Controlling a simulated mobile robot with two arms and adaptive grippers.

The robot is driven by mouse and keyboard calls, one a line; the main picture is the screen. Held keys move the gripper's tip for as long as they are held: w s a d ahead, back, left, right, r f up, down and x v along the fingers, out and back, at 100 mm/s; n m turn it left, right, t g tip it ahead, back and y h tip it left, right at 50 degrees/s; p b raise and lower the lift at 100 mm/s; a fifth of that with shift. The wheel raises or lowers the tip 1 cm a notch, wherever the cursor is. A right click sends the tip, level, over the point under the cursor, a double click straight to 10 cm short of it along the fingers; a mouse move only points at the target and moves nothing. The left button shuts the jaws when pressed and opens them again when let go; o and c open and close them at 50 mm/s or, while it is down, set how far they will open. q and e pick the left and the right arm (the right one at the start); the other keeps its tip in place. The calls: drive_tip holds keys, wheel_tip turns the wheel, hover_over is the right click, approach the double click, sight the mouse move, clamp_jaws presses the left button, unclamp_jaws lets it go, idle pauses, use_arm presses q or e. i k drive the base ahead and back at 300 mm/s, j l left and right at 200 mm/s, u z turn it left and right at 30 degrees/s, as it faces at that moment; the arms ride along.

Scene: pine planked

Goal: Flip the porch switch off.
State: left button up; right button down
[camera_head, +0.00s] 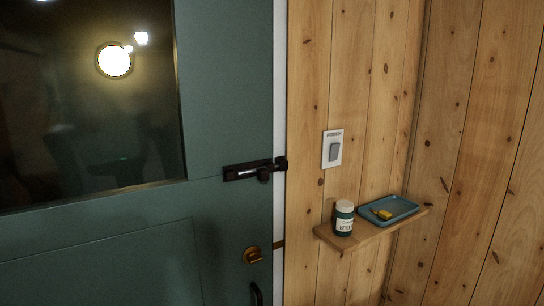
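The switch (334,152) is a grey rocker on a white wall plate with dark lettering too small to read for sure. It is mounted on the pine wall just right of the door frame, above a small shelf. Which way the rocker is tilted is too small to tell. A round lit lamp (114,61) glows in the door's dark window; I cannot tell whether it is behind the glass or a reflection. Neither of my grippers is in view.
A green door (225,90) fills the left, with a dark slide bolt (250,170) and a brass lock (252,254).

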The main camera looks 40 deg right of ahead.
sight(334, 153)
drive_tip(key=z, duration=1.8)
